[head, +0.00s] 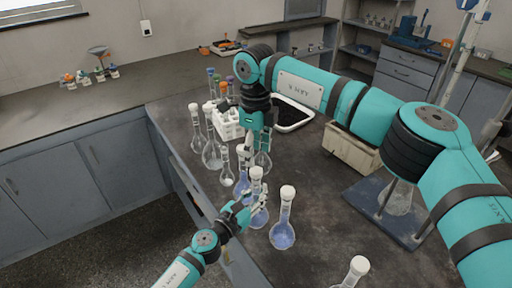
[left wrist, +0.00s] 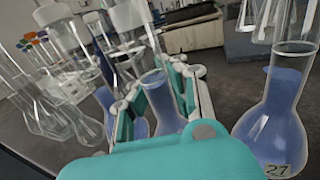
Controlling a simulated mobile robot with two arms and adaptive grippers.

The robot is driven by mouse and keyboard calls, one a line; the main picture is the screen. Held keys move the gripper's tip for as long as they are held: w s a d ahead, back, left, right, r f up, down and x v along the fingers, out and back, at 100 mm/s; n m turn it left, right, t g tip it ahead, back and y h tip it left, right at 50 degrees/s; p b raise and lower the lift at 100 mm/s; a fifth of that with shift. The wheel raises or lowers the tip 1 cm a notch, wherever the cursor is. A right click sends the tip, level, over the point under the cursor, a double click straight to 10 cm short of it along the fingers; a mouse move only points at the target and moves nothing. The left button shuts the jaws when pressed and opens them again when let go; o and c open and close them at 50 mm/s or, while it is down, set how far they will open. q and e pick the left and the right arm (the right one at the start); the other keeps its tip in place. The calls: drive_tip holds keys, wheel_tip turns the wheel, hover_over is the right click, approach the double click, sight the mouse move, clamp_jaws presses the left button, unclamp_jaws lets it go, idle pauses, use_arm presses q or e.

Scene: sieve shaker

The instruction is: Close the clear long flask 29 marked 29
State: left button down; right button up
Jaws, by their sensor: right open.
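Several clear long-necked flasks stand on the dark bench, most with white caps. I cannot read the number 29 on any of them. My left gripper (head: 240,212) is low beside a capped flask with blue liquid (head: 258,215). In the left wrist view its fingers (left wrist: 158,100) stand on both sides of a blue-filled flask (left wrist: 165,112); whether they press on it is unclear. My right gripper (head: 263,132) is open, pointing down above a clear flask (head: 262,160), and partly hides the glassware behind. Another flask (head: 283,232), marked 27 in the left wrist view (left wrist: 270,125), stands to the right.
More flasks (head: 211,153) crowd the left side of the bench. A white rack (head: 228,124) and a black-bottomed white tray (head: 306,124) lie farther back. A sieve-shaker stand (head: 390,222) is at the right. A capped flask (head: 357,268) is at the front; bare bench lies around it.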

sight(256, 170)
drive_tip(key=n, duration=0.2)
drive_tip(key=shift+r+n, duration=0.3)
drive_tip(key=shift+n, duration=0.1)
drive_tip(key=shift+f, duration=0.1)
drive_tip(key=shift+f, duration=3.9)
drive_tip(key=shift+c, duration=0.3)
drive_tip(key=shift+d, duration=0.1)
clamp_jaws()
drive_tip(key=shift+o, duration=0.7)
unclamp_jaws()
